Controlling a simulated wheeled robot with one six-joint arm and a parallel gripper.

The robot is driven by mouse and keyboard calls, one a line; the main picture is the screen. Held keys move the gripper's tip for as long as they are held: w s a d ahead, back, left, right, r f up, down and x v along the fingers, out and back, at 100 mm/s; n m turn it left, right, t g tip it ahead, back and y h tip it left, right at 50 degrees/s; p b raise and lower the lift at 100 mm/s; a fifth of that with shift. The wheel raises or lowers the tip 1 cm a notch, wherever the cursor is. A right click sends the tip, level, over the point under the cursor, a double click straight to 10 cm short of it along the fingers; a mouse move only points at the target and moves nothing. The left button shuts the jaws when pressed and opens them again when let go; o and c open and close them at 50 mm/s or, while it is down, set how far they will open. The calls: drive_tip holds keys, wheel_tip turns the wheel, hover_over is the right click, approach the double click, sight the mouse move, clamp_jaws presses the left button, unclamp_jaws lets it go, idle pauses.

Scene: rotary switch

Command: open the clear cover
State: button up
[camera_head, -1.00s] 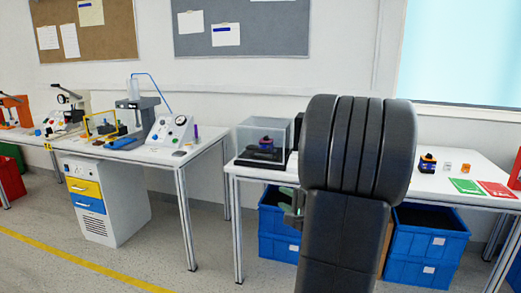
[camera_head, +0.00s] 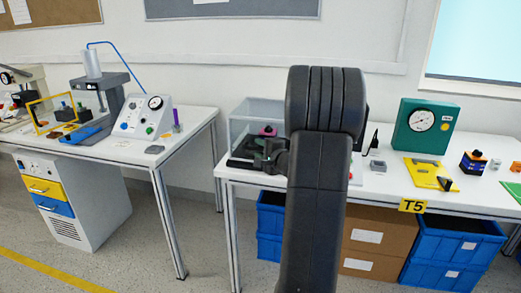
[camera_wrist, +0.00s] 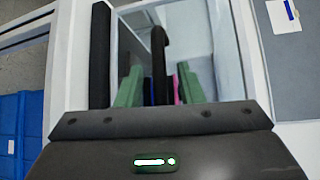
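The clear cover (camera_head: 262,106) is a see-through box on the left end of the right-hand table. It looks shut, and a pink-topped dark device (camera_head: 267,131) shows inside. My gripper (camera_head: 270,152) is at the cover's front in the head view, partly hidden by my arm. In the wrist view, my gripper (camera_wrist: 161,88) has its two green fingertips apart. A dark upright curved piece (camera_wrist: 160,50), perhaps a handle, shows between them with gaps on both sides. I cannot tell its depth. The cover's pale walls (camera_wrist: 125,45) surround this view, with pink and blue parts behind.
A green gauge box (camera_head: 425,126), a yellow plate (camera_head: 429,174) and small blocks stand on the table to the right. Blue bins (camera_head: 452,250) and cartons (camera_head: 378,240) sit below. A second table (camera_head: 135,150) with instruments is at left, across a gap.

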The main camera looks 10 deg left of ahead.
clamp_jaws()
idle(0.3)
